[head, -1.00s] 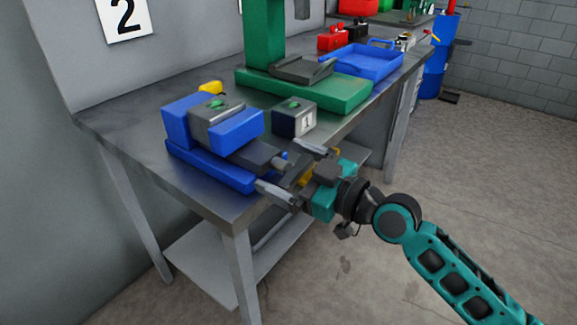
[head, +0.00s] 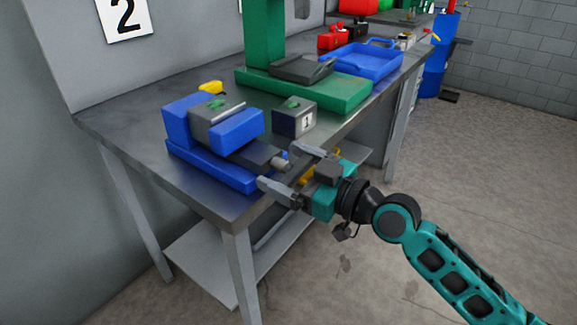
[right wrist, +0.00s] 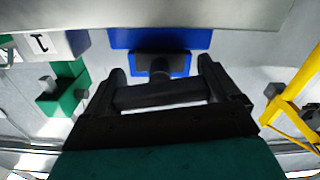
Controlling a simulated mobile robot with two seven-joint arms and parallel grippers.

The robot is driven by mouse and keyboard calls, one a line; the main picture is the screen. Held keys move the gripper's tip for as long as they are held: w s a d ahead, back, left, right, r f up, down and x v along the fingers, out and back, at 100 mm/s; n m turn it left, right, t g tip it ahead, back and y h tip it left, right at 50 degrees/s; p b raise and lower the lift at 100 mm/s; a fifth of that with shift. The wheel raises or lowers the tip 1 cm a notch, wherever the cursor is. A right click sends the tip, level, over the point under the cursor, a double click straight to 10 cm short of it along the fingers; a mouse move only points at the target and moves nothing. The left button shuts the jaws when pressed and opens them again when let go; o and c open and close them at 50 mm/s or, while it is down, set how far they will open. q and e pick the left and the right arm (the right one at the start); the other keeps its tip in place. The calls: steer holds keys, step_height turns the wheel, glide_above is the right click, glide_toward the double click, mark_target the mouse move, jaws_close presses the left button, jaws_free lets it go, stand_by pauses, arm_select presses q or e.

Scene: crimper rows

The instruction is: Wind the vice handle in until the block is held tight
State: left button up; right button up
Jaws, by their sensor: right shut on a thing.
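The blue vice (head: 238,131) sits at the near end of the bench. A grey block (head: 206,114) with a green mark on top stands between its blue jaws. A pale strip shows along the block's near top edge; I cannot tell whether there is a gap. The vice's light grey screw end (head: 281,163) points toward my right gripper (head: 291,170). In the right wrist view, the dark handle bar (right wrist: 160,94) spans crosswise between the fingers, and the gripper is shut on it. In the head view the gripper mostly hides the bar. My left gripper is out of view.
A dark box marked 1 (head: 294,120) stands right of the vice, close to the gripper. A green machine base (head: 335,97) and a blue tray (head: 362,63) are farther along the bench. A yellow object (head: 210,87) lies behind the vice. The floor at right is open.

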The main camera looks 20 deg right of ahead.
steer(key=shift+r+m+p, duration=0.1)
steer(key=shift+m+p, duration=0.4)
steer(key=shift+m, duration=0.6)
steer(key=shift+m+p, duration=0.3)
steer(key=shift+m, duration=0.5)
steer(key=shift+m+p, duration=0.35)
steer(key=shift+m, duration=0.65)
steer(key=m, duration=0.2)
steer(key=shift+m+p, duration=0.3)
steer(key=shift+p, duration=0.1)
steer(key=m, duration=0.3)
steer(key=shift+m+p, duration=0.3)
steer(key=shift+p, duration=0.1)
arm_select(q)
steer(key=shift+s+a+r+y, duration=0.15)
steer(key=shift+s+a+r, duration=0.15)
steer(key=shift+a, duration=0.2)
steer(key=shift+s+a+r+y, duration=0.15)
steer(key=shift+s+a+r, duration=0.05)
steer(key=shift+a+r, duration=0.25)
arm_select(e)
steer(key=shift+m, duration=0.8)
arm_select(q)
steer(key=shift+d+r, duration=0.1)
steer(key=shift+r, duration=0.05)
